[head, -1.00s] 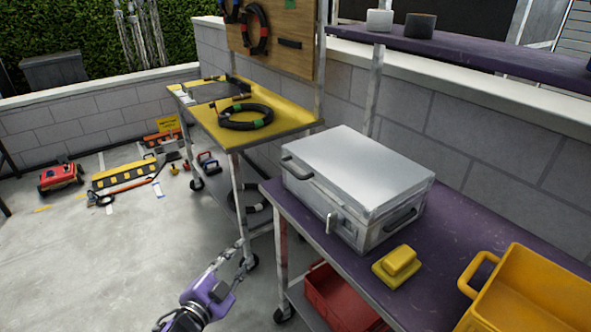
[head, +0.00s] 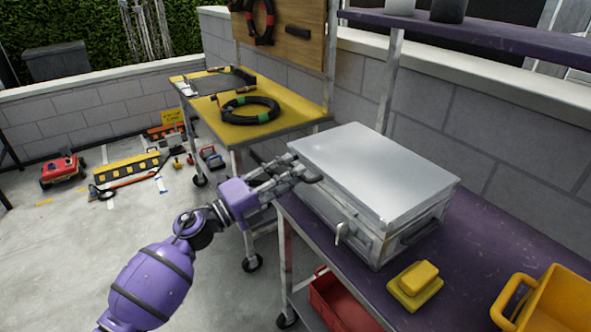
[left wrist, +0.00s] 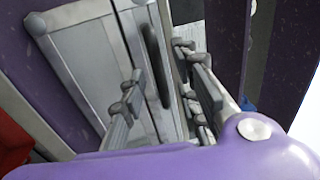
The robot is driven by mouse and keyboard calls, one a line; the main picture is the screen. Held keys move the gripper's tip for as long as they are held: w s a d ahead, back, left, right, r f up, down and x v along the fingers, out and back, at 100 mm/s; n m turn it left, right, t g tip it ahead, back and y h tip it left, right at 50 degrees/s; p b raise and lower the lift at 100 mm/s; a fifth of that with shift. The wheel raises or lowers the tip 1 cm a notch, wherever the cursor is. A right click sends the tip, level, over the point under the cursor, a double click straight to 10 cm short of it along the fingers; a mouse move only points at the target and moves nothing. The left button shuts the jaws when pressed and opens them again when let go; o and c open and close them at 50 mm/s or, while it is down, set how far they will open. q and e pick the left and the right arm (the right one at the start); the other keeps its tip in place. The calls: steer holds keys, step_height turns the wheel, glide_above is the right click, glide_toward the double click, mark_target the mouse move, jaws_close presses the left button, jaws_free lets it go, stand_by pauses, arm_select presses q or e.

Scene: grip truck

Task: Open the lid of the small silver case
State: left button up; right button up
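The small silver case (head: 345,205) sits on the purple bench with its flat lid (head: 375,168) shut. A metal latch (head: 340,232) hangs on its front, and a dark side handle (head: 418,230) is at its right end. My left gripper (head: 288,172) is at the case's left end, level with the upper part of that side. In the left wrist view its two fingers (left wrist: 160,68) are apart, with a dark handle (left wrist: 153,55) of the case between them. Whether either finger touches the handle cannot be told. My right gripper is not in view.
A yellow block-like object (head: 415,283) lies on the purple bench (head: 480,240) in front of the case. A yellow crate (head: 560,305) stands to the right, and a red bin (head: 335,308) is below. A yellow-topped cart (head: 285,128) stands behind my left gripper.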

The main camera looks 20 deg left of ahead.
arm_select(q)
steer(key=shift+x, duration=0.95)
steer(key=shift+c, duration=0.4)
jaws_close()
